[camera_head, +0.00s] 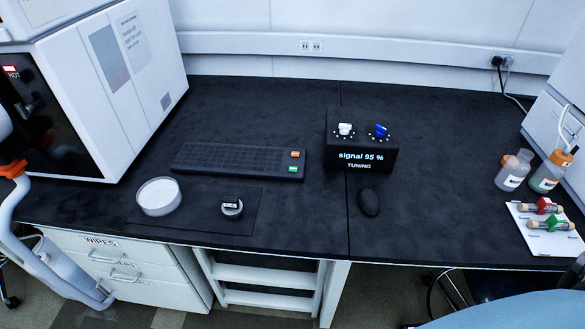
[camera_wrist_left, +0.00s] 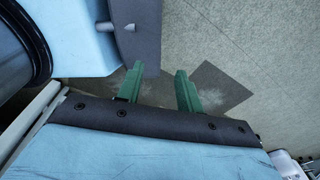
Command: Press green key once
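The green key (camera_head: 293,169) is at the right end of a black keyboard (camera_head: 230,158) on the dark bench, just below an orange key (camera_head: 295,154). Nothing touches or covers the green key. My left gripper (camera_wrist_left: 158,72) shows in the left wrist view with its two green fingers apart and nothing between them, over the grey floor. It is away from the keyboard and its fingers do not show in the head view. My right gripper is not in view.
A black tuning box (camera_head: 362,150) with white and blue knobs reads "signal 95 %". A black mouse (camera_head: 369,202), a white round dish (camera_head: 159,196) and a small dark-topped container (camera_head: 232,208) stand nearer the front edge. Bottles (camera_head: 513,170) stand right. A large white instrument (camera_head: 120,85) stands left.

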